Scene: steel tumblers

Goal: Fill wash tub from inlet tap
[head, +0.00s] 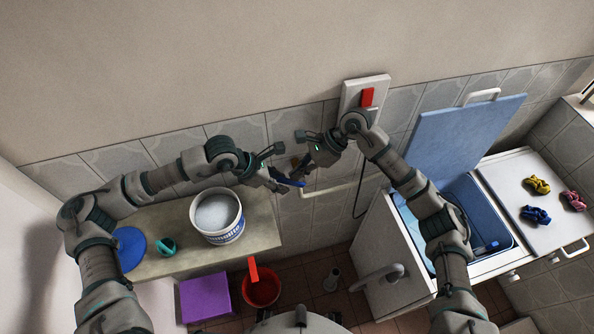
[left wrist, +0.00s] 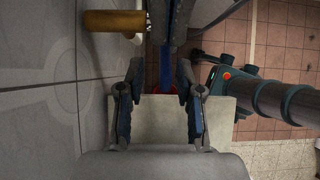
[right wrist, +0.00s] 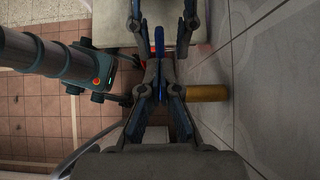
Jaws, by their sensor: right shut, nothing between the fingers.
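The wash tub (head: 463,212) is the blue basin of the white washing machine at the right, under its raised blue lid (head: 462,133). A blue bar (head: 292,183), maybe the tap's lever, shows by my grippers at the tiled wall. A brass cylinder, likely the inlet tap, shows in the left wrist view (left wrist: 114,21) and right wrist view (right wrist: 207,93). My left gripper (head: 281,185) is open, its fingers either side of the blue bar in the right wrist view (right wrist: 158,40). My right gripper (head: 301,167) is shut and empty, facing it. Contact is unclear.
A white bucket (head: 219,215) with pale contents stands on a ledge (head: 262,232) at left, with a blue disc (head: 129,249) and teal mug (head: 165,246). A purple box (head: 206,297) and red bucket (head: 261,288) are below. Colored cloths (head: 536,214) lie on the machine's right lid.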

